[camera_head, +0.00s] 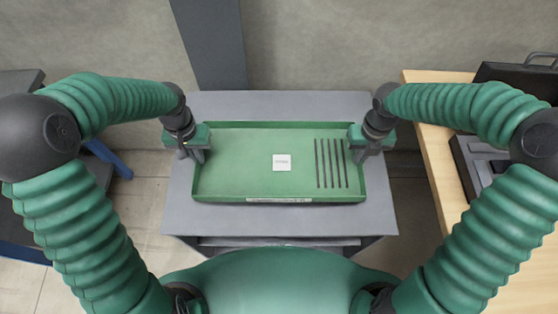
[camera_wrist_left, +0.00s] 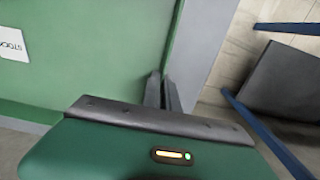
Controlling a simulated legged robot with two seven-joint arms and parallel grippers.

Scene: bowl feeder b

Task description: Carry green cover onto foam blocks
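The green cover (camera_head: 240,170) is a shallow, tray-like piece with raised edges, a white label and several dark slots toward its right side. It lies level over the grey table. My left gripper (camera_head: 193,156) is at its left edge; in the left wrist view the fingers (camera_wrist_left: 163,92) are close together on either side of the cover's wall (camera_wrist_left: 173,42), shut on it. My right gripper (camera_head: 364,156) is at the right edge in the same pose and looks shut on the rim. Foam blocks are not visible. Whether the cover touches the table is unclear.
The grey table (camera_head: 280,222) has bare margins in front of and behind the cover. A wooden bench (camera_head: 432,145) with dark equipment (camera_head: 480,160) stands at the right. A blue-framed piece (camera_head: 108,158) stands at the left. A dark post (camera_head: 212,45) rises behind the table.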

